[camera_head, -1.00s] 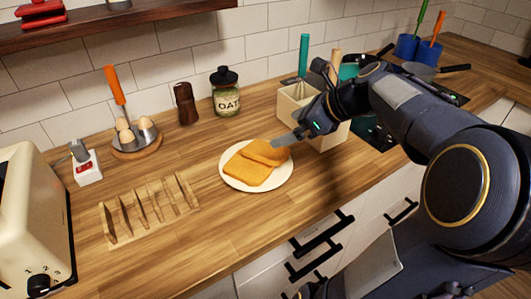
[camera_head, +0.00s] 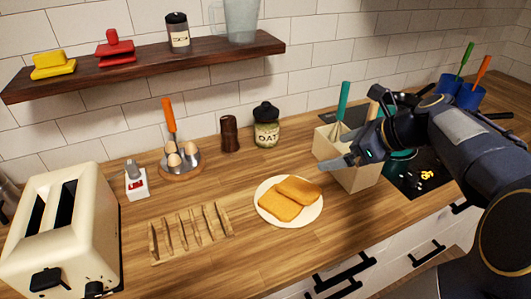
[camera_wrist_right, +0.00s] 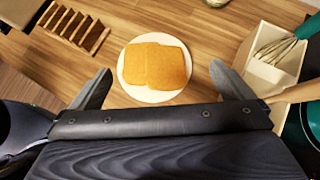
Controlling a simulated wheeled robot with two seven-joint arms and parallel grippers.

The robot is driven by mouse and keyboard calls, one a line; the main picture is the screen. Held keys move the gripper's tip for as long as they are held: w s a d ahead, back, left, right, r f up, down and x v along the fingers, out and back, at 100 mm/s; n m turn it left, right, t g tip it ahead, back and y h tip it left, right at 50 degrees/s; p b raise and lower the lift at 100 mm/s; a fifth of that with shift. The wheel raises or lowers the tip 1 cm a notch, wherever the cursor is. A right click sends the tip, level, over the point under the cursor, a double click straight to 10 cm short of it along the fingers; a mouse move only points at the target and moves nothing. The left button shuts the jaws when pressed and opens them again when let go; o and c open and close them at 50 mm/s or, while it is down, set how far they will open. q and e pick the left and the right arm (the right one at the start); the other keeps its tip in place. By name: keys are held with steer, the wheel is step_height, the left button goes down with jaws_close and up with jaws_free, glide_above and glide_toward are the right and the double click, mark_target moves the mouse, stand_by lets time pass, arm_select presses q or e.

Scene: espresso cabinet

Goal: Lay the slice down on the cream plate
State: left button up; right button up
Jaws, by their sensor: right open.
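The cream plate (camera_head: 303,219) lies on the wooden counter in the middle of the head view. Two golden toast slices (camera_head: 281,205) lie on it, one partly overlapping the other. In the right wrist view the plate (camera_wrist_right: 150,97) and the slices (camera_wrist_right: 155,66) lie just beyond my fingers. My right gripper (camera_head: 338,164) is to the right of the plate, above the counter and apart from the slices. In the wrist view its two fingers (camera_wrist_right: 162,86) are spread wide with nothing between them. My left gripper is out of view.
An empty wooden toast rack (camera_head: 190,236) stands left of the plate, with a cream toaster (camera_head: 75,245) further left. A cream utensil box (camera_head: 352,175) is close to my right gripper. An oat jar (camera_head: 266,130) and egg holder (camera_head: 180,166) stand at the back.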

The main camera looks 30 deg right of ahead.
steer(key=s+a+f+n+g, duration=0.1)
steer(key=s+a+f+n, duration=0.2)
steer(key=a+n, duration=0.3)
steer(key=s+a+f+n+g, duration=0.1)
steer(key=s+a+f+n, duration=0.3)
steer(key=n, duration=0.9)
steer(key=s+a+f+n+g, duration=0.1)
steer(key=s+a+f+n, duration=0.3)
steer(key=a+n, duration=0.6)
steer(key=shift+a+n, duration=0.25)
steer(key=shift+n, duration=0.05)
